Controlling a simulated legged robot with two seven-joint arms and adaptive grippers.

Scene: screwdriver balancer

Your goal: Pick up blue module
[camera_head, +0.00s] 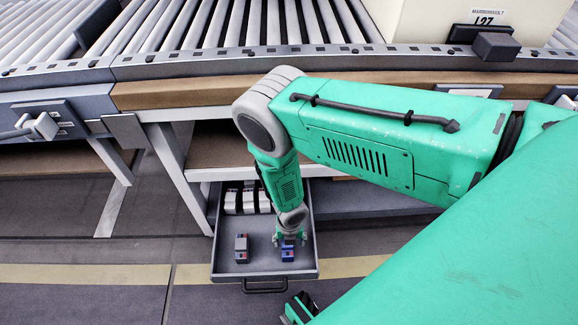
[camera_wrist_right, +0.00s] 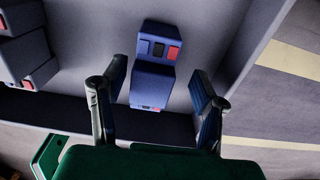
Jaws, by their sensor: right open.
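The blue module (camera_head: 288,254) stands in the front right part of an open grey drawer (camera_head: 222,268). In the right wrist view the blue module (camera_wrist_right: 153,84) has dark and red patches on its faces. My right gripper (camera_head: 290,239) reaches down into the drawer over it. In the wrist view the open fingers of my right gripper (camera_wrist_right: 157,82) lie on either side of the module, with a visible gap at each side. My left gripper cannot be made out.
A grey module (camera_head: 241,248) stands to the left in the drawer, and several pale modules (camera_head: 247,201) sit at its back. A workbench edge (camera_head: 190,92) and roller conveyor (camera_head: 230,25) lie above, with a large box (camera_head: 430,20).

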